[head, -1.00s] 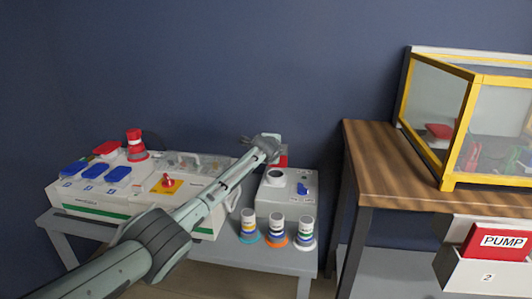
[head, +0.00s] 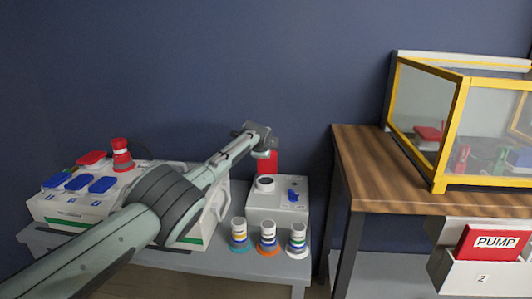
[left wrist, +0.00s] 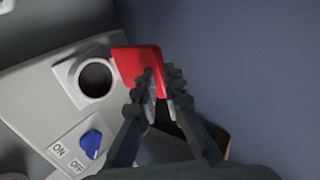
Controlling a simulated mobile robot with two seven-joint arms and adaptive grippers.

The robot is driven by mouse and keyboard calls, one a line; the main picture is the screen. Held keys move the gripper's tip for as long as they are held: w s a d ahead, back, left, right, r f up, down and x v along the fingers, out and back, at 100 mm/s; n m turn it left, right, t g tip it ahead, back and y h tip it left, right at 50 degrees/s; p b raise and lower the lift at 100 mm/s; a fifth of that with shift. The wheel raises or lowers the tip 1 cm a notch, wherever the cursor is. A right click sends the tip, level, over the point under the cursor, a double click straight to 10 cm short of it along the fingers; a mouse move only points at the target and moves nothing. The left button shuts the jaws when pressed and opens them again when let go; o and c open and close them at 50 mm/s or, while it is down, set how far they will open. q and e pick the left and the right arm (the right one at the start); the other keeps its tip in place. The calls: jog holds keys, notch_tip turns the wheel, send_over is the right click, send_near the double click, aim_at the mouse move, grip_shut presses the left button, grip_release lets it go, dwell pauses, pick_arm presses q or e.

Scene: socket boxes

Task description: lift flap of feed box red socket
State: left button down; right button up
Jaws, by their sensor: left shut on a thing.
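The grey feed box (head: 278,212) stands on the right part of the low table. Its round socket (head: 265,184) has a dark, uncovered opening, also seen in the left wrist view (left wrist: 96,79). The red flap (head: 268,162) stands raised at the back edge of the socket; in the left wrist view the flap (left wrist: 134,66) is beside the opening. My left gripper (left wrist: 158,97) is shut on the flap's edge. In the head view the left gripper (head: 262,148) is above the box, over the flap. My right gripper is not in view.
A blue ON/OFF switch (left wrist: 91,143) is on the box. Three banded plugs (head: 268,238) stand before it. A larger white box (head: 72,212) with blue lids and a red-grey plug (head: 122,155) is left. A wooden table (head: 380,175) stands right.

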pick_arm(q)
jog(key=shift+w+a+r, duration=0.1)
jog(key=shift+w+r, duration=0.05)
jog(key=shift+r, duration=0.35)
jog(key=c, duration=1.6)
grip_release()
jog(key=shift+f, duration=0.2)
jog(key=shift+s, duration=0.2)
jog(key=v, duration=1.2)
